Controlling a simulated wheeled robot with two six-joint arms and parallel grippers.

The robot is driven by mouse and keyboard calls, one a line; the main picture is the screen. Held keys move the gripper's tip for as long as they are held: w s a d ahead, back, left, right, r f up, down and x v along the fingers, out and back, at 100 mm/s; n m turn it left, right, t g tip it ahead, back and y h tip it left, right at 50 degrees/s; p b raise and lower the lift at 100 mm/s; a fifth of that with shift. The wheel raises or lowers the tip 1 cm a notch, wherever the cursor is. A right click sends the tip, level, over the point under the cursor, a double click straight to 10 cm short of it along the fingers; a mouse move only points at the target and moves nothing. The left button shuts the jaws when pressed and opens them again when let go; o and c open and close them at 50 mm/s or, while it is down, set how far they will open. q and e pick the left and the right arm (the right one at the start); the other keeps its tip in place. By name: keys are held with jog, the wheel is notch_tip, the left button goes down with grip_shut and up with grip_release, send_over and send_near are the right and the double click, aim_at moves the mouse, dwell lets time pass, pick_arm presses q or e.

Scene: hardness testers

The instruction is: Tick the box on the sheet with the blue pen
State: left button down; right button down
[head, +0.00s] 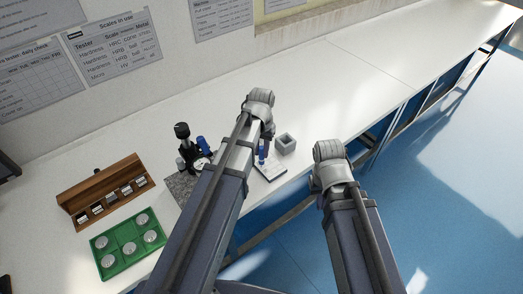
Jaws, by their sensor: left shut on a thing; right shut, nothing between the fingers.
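The blue pen (262,155) stands roughly upright over the sheet (272,172), with its lower end at or just above the paper. My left gripper (266,143) is shut on the pen's upper part, and is partly hidden behind my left arm. The sheet is a small white page near the table's front edge. My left arm covers its left side, and I cannot make out the box or any mark. My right arm's wrist is right of the sheet, beyond the table's front edge. My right gripper's fingers are hidden.
A grey open holder (286,144) stands just behind the sheet. A black tester (184,141) stands left of my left arm. A wooden block rack (105,188) and a green tray (104,262) with round discs are at left. The white table (370,75) is clear at the right.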

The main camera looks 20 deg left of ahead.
pick_arm(q)
jog(key=shift+r+p, duration=2.9)
jog(key=shift+r, duration=0.1)
